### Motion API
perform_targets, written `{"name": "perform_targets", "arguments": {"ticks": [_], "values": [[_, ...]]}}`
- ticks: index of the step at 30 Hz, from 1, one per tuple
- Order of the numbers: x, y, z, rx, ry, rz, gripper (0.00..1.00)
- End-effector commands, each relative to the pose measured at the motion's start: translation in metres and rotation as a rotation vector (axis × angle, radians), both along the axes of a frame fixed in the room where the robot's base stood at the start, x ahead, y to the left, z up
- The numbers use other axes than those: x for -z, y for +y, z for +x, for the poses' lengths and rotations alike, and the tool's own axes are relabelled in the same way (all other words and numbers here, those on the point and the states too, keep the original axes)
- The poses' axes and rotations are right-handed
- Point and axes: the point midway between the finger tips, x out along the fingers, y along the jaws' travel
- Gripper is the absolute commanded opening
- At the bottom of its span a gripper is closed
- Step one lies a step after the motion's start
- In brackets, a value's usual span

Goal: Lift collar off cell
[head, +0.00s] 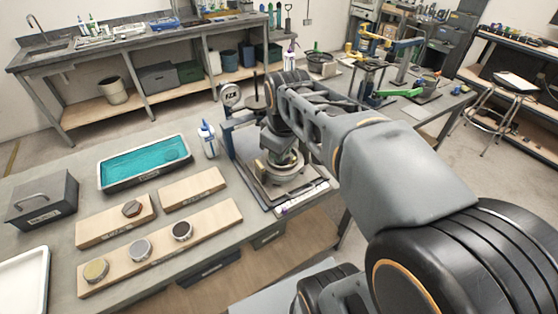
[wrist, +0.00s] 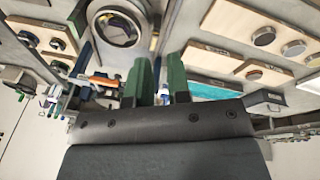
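In the head view, my arm reaches over the lever frame (head: 230,150), and my arm covers much of the cell area.
Left of the frame lie a teal-lined tray (head: 102,182), a board (head: 225,212) with several discs, a board with one rusty piece (head: 132,208), and a grey box (head: 42,200). A white bottle (head: 208,138) stands close beside the frame. Bare tabletop shows between the boards.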

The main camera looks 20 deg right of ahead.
Motion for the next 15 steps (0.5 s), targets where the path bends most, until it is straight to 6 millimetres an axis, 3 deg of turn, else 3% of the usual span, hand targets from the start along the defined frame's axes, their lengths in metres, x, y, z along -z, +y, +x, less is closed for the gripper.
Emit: {"name": "perform_targets", "arguments": {"ticks": [1, 6, 10, 15], "values": [[0.01, -0.008, 0.016, -0.095, 0.037, -0.019, 0.18], [0.018, -0.029, 0.059, -0.444, 0.138, -0.06, 0.18], [0.026, -0.045, 0.08, -0.636, 0.187, -0.065, 0.18], [0.037, -0.058, 0.093, -0.771, 0.219, -0.06, 0.18]]}}
